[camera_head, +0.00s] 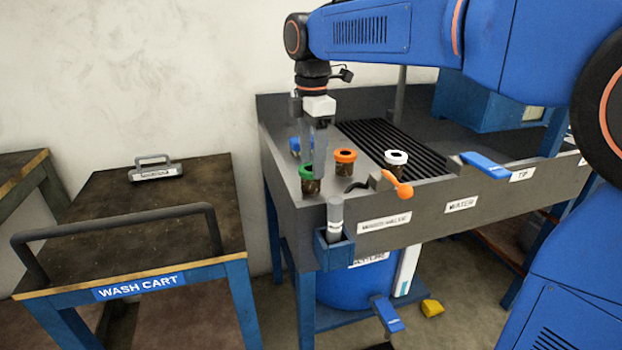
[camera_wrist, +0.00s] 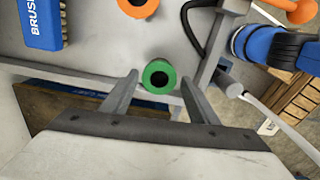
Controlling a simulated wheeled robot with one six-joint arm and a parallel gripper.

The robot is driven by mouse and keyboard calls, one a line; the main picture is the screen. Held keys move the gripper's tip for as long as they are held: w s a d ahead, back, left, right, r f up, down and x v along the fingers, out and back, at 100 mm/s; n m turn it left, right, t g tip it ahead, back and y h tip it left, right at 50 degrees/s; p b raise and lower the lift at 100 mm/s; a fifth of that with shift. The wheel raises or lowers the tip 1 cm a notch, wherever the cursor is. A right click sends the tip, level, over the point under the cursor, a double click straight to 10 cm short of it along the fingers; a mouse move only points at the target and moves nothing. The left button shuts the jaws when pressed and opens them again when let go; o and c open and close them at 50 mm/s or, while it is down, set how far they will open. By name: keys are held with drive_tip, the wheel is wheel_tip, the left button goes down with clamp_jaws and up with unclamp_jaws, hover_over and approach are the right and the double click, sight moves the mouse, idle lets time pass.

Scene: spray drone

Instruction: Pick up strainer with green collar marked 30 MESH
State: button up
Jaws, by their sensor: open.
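The strainer with the green collar (camera_head: 309,180) stands upright on the left end of the grey bench in the head view. In the wrist view its green ring (camera_wrist: 159,77) shows from above, between and a little beyond the tips of my gripper (camera_wrist: 160,85). My gripper (camera_head: 317,178) is open, pointing down, with its fingers beside the strainer and partly in front of it in the head view. I cannot tell whether a finger touches it. No mesh marking is readable.
An orange-collared strainer (camera_head: 345,160) and a white-collared one (camera_head: 396,161) stand to the right. A blue brush (camera_wrist: 42,20) lies close by. An orange-handled valve (camera_head: 398,184) and the bench's raised front edge are near. The wash cart (camera_head: 200,190) stands left.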

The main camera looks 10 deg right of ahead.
sight(311, 168)
drive_tip(key=shift+f, duration=2.35)
drive_tip(key=shift+c, duration=0.3)
drive_tip(key=c, duration=0.8)
